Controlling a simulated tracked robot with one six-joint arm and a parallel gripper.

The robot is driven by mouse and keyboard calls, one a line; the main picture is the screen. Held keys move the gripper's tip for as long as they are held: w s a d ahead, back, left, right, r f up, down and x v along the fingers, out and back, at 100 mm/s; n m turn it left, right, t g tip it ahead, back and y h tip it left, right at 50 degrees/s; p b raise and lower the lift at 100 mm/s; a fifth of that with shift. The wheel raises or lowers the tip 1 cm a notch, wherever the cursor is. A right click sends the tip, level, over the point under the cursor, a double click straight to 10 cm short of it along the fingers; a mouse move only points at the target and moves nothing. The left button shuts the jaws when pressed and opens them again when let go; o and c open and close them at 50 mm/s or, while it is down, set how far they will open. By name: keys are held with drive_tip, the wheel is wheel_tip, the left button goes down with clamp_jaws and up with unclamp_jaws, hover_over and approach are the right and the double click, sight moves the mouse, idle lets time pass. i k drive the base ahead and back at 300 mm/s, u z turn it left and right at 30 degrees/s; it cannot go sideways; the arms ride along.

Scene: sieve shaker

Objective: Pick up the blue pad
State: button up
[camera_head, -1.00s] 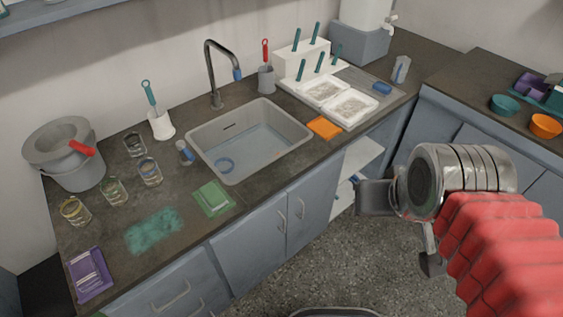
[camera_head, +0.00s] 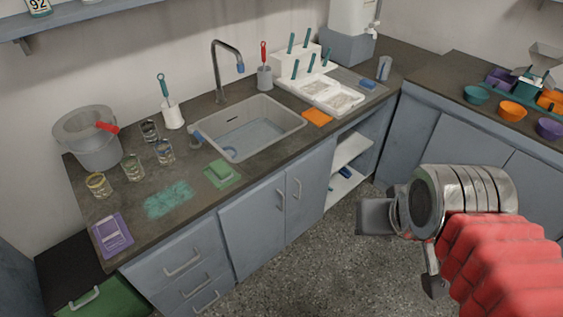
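A small blue pad (camera_head: 367,84) lies on the grey draining area at the back right of the counter, right of the white trays. My gripper (camera_head: 403,251) is in the right foreground, over the floor in the picture and well apart from the pad. Its two dark fingers stand apart with floor showing between them, so it looks open and empty. The metal wrist and red sleeve hide part of it.
An orange pad (camera_head: 317,117) lies right of the sink (camera_head: 250,128). White trays (camera_head: 332,95) and a green-handled brush rack (camera_head: 300,62) stand beside the blue pad. A clear cup (camera_head: 384,68) is right of it. An open shelf (camera_head: 350,150) is below. The floor is clear.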

sight(367, 86)
drive_tip(key=k, duration=0.65)
drive_tip(key=u, duration=0.65)
drive_tip(key=i, duration=1.45)
drive_tip(key=u, duration=0.5)
drive_tip(key=k, duration=0.1)
drive_tip(key=z, duration=0.55)
